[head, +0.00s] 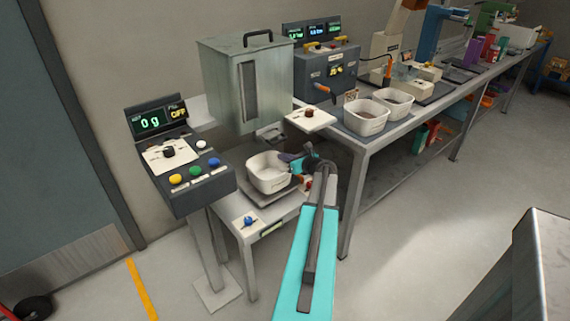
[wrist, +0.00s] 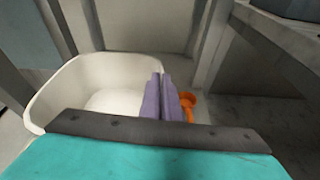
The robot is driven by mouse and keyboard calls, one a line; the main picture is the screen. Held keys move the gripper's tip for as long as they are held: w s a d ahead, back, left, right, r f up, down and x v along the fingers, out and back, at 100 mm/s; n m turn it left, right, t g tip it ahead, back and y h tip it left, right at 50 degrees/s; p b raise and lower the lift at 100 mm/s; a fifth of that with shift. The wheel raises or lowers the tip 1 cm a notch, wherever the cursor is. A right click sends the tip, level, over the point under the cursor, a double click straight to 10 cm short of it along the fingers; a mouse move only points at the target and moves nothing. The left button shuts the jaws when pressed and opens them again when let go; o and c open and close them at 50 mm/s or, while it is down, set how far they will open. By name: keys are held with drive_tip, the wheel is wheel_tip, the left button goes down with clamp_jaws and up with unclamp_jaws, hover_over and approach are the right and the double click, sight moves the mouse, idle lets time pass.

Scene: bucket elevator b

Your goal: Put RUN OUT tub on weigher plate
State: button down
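A white tub (head: 266,174) is over the grey weigher plate (head: 262,194), below the metal hopper; I cannot tell if it rests fully on the plate. No RUN OUT label is readable on it. My gripper (head: 290,162) is at the tub's right side. In the wrist view the purple fingers (wrist: 160,97) are close together at the right wall of the tub (wrist: 105,68), seemingly pinching its rim. The tub looks upright, and its visible inside is pale and empty. The display (head: 150,123) reads 0 g.
The hopper (head: 232,95) hangs close above the tub. A control box with coloured buttons (head: 187,176) stands left. Two more white tubs, one nearer (head: 364,121) and one farther (head: 394,103), stand on the right bench. An orange knob (wrist: 188,106) is beside the fingers.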

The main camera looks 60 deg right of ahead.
sight(285, 164)
drive_tip(key=shift+f, duration=1.9)
drive_tip(key=c, duration=2)
unclamp_jaws()
drive_tip(key=shift+s, duration=0.15)
drive_tip(key=v, duration=1.2)
drive_tip(key=shift+b, duration=0.4)
